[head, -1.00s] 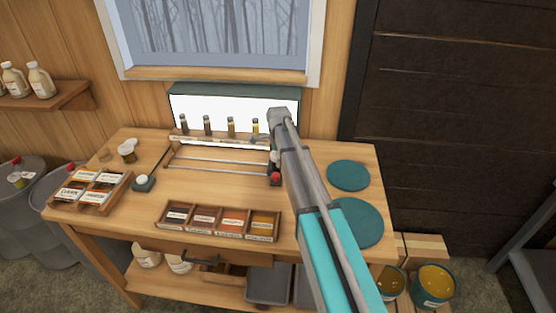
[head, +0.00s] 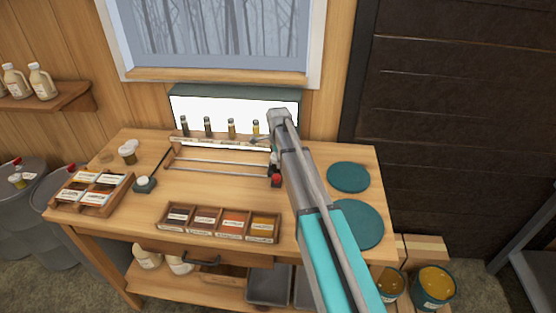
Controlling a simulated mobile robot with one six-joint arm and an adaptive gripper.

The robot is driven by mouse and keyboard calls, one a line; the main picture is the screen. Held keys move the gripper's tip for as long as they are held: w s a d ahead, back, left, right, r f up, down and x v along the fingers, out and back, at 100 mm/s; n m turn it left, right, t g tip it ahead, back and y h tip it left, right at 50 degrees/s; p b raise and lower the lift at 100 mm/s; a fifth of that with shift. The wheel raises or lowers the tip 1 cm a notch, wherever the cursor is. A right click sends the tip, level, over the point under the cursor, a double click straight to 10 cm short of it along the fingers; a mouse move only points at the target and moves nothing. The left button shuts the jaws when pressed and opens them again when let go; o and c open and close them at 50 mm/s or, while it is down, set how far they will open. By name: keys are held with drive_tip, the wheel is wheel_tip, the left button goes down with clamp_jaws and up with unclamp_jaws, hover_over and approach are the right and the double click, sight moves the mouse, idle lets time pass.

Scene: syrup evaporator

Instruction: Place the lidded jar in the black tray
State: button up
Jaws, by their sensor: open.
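A small jar with a white lid (head: 128,153) stands upright at the left back of the wooden bench. Dark trays (head: 268,286) sit on the shelf under the bench, partly hidden by the bench front and my arm; I cannot tell which is the black tray. My gripper (head: 261,140) is at the back of the bench, in front of the right end of the lit panel. It is open and mostly hidden by my own arm. It is well to the right of the jar and apart from it.
Several vials (head: 207,127) stand on a rack before the lit panel (head: 240,108). A compartment box (head: 218,238) lies at the front, a card box (head: 80,205) at left. Two green discs (head: 348,177) lie at right. The left middle of the bench is mostly clear.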

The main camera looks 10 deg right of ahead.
wheel_tip(320, 180, up, 12)
drive_tip(key=p, duration=1.1)
drive_tip(key=shift+f, duration=0.15)
drive_tip(key=shift+s, duration=0.1)
idle(0.5)
drive_tip(key=s+n, duration=1.9)
drive_tip(key=s, duration=1)
drive_tip(key=shift+d, duration=0.15)
